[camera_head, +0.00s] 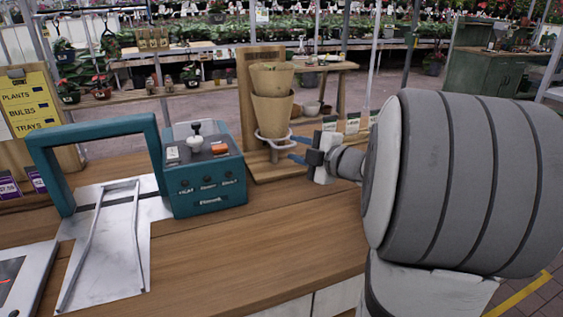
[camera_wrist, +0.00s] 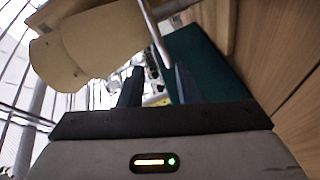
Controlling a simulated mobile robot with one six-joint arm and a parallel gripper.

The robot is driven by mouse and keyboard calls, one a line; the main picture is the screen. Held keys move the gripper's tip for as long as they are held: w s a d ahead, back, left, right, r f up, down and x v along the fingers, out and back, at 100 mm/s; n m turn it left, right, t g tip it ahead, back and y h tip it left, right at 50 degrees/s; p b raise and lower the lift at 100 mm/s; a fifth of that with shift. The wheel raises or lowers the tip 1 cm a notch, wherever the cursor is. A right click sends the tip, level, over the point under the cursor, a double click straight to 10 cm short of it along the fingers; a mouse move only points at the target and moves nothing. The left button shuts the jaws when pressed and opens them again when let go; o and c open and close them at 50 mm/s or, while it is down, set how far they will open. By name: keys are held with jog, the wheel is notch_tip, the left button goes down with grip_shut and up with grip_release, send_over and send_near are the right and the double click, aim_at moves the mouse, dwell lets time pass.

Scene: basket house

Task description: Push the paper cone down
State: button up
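The paper cone (camera_head: 272,113) is tan and sits upright in a pale ring holder (camera_head: 273,140) on a wooden stand (camera_head: 249,95). A second tan paper piece (camera_head: 271,78) rises from its top. My gripper (camera_head: 291,148) is just right of the holder, below most of the cone, with its two bluish fingers pointing left. In the wrist view the fingers (camera_wrist: 158,70) are spread with nothing seen held between them. The cone (camera_wrist: 90,45) fills the upper left there, close to the fingers. A pale rod of the holder (camera_wrist: 153,30) crosses near the top. I cannot tell whether a finger touches the holder.
A teal control box (camera_head: 207,180) with a knob stands left of the stand. A teal handled frame (camera_head: 100,130) and metal plate (camera_head: 115,240) are further left. Small cards (camera_head: 352,122) and bowls (camera_head: 311,107) lie behind my gripper. The wooden counter front (camera_head: 260,240) is clear.

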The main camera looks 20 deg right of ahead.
aim_at(288, 147)
jog(key=n, duration=0.2)
jog(key=d+g, duration=0.1)
jog(key=shift+s+f+n+b, duration=0.2)
jog(key=shift+s+n+b, duration=0.1)
jog(key=shift+n, duration=0.1)
jog(key=shift+w, duration=0.2)
jog(key=b+x, duration=0.1)
jog(key=x, duration=0.6)
jog(key=shift+w+a, duration=0.1)
jog(key=shift+w, duration=0.1)
jog(key=shift+c, duration=0.5)
grip_shut()
